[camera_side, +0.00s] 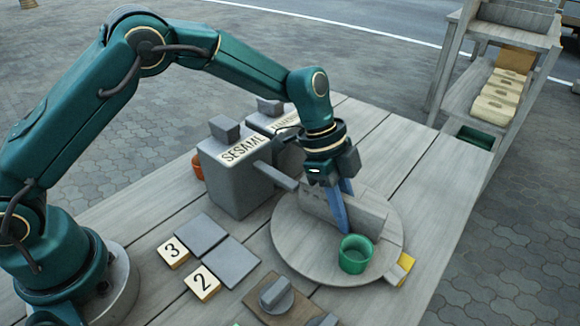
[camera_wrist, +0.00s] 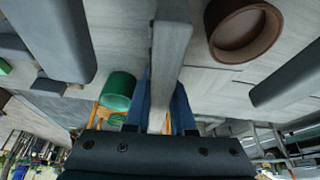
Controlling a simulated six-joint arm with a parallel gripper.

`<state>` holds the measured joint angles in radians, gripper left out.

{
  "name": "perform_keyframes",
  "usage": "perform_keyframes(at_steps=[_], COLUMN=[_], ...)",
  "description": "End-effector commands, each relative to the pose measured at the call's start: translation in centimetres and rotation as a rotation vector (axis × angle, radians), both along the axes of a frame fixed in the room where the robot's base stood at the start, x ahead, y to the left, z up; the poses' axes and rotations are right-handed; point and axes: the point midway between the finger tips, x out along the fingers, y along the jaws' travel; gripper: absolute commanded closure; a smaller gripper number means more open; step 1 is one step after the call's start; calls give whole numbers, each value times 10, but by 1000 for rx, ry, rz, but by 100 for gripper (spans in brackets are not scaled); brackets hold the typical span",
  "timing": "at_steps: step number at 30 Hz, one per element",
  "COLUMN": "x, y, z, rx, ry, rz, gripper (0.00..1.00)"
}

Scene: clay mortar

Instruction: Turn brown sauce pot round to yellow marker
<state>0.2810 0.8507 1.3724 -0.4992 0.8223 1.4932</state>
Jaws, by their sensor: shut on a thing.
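The grey round turntable (camera_side: 290,238) carries an upright grey divider (camera_side: 366,212). A green pot (camera_side: 355,256) stands on the near side, and also shows in the wrist view (camera_wrist: 117,92). The brown sauce pot (camera_wrist: 243,28) shows in the wrist view on the other side of the divider; in the side view I cannot see it. The yellow marker (camera_side: 403,267) lies at the turntable's right edge, beside the green pot. My gripper (camera_side: 341,222) points down at the divider. In the wrist view, its blue fingers (camera_wrist: 160,112) are shut on the divider's grey wall.
A grey SESAME box (camera_side: 233,172) with a lever and another labelled box stand left of the turntable. An orange pot (camera_side: 198,166) sits behind them. The table's right side is clear.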

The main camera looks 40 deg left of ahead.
Motion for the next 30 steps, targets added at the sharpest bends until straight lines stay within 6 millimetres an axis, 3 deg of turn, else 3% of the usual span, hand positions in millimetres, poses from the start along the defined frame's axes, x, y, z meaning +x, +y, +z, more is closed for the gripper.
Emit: perform_keyframes(at_steps=[20, 30], x=[0, 0], y=[1, 1], z=[1, 1], rx=[1, 0], ry=[-2, -2], rz=[-7, -90], gripper=[100, 100])
